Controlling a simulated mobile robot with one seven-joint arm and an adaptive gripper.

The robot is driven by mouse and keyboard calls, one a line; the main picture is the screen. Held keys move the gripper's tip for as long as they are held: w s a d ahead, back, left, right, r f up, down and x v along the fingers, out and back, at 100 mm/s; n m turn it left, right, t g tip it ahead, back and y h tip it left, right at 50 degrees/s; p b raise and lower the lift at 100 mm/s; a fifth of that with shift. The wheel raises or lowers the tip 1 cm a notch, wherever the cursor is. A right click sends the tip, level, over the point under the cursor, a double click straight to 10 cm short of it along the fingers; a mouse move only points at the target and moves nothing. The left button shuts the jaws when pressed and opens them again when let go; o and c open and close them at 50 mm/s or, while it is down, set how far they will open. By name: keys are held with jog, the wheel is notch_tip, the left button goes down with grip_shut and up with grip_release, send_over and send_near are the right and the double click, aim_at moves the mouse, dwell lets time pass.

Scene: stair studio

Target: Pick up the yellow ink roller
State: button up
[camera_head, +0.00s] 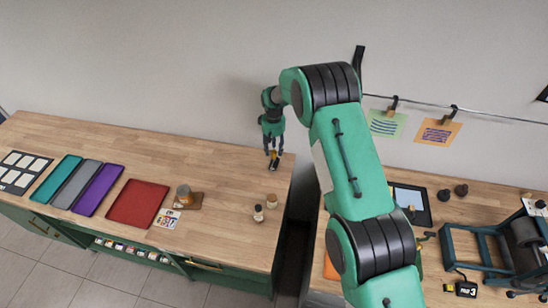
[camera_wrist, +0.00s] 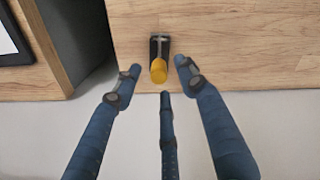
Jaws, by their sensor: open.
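The yellow ink roller (camera_wrist: 158,70) lies on the wooden counter, with a yellow end and a dark part behind it in the wrist view. It is small in the head view (camera_head: 273,165), near the right end of the left counter. My gripper (camera_head: 273,148) is above it, pointing down. In the wrist view my gripper (camera_wrist: 158,80) has its blue fingers spread open, two on the sides and one at the middle bottom. The roller is between the side fingertips in that view. I cannot tell whether any finger touches it.
The left counter (camera_head: 225,170) has free wood around the roller. A gap separates this counter from the right one, which holds a press (camera_head: 490,250).

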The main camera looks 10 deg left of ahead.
aim_at(274, 151)
jog(key=shift+f, duration=1.85)
grip_shut()
